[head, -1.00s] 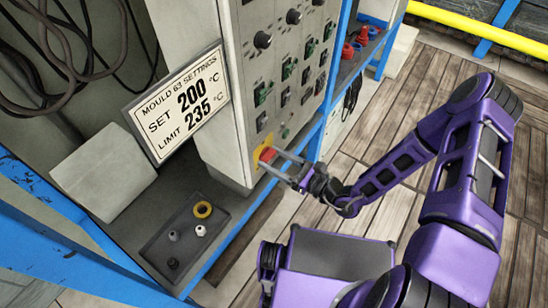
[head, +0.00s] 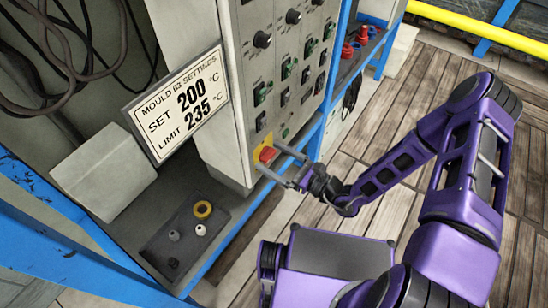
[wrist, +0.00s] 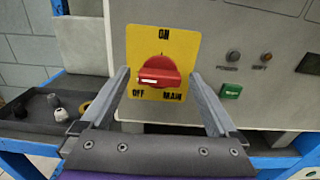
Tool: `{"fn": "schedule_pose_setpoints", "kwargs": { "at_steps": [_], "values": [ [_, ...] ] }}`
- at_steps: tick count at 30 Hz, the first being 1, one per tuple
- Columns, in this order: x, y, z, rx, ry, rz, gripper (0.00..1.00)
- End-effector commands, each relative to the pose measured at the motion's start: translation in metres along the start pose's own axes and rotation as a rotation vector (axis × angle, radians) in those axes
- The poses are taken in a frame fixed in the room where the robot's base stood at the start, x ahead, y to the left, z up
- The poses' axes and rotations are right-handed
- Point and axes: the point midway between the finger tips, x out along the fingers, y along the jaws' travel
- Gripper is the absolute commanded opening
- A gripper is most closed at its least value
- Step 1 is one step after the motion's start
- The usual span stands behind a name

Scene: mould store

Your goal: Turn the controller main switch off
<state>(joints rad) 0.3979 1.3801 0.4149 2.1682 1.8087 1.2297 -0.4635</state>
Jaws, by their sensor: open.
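The controller main switch is a red knob (wrist: 158,72) on a yellow plate marked ON at the top, OFF at lower left and MAIN at lower right. Its grip bar lies roughly level, with a white mark on its left half, towards the OFF side. In the head view the red knob (head: 267,154) sits low on the grey cabinet front. My gripper (wrist: 160,76) is open, one finger at each side of the knob, with visible gaps and nothing held. In the head view my gripper (head: 270,157) is right at the switch.
A green button (wrist: 231,91) and two small lamps are right of the switch. A settings sign (head: 178,103) stands left of the cabinet. A dark tray (head: 190,232) with a yellow ring and small knobs lies below it. Blue frame posts border the cabinet; wooden floor is clear at right.

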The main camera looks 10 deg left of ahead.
Motion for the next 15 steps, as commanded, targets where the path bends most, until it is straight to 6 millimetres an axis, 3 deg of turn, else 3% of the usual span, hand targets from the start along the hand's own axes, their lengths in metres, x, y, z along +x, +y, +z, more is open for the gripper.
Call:
{"fn": "schedule_pose_setpoints", "kwargs": {
  "at_steps": [10, 15],
  "values": [
    [-0.005, 0.0, -0.001, 0.001, 0.001, -0.001, 0.95],
    [-0.03, -0.001, -0.001, 0.001, 0.003, -0.003, 0.95]
  ]
}}
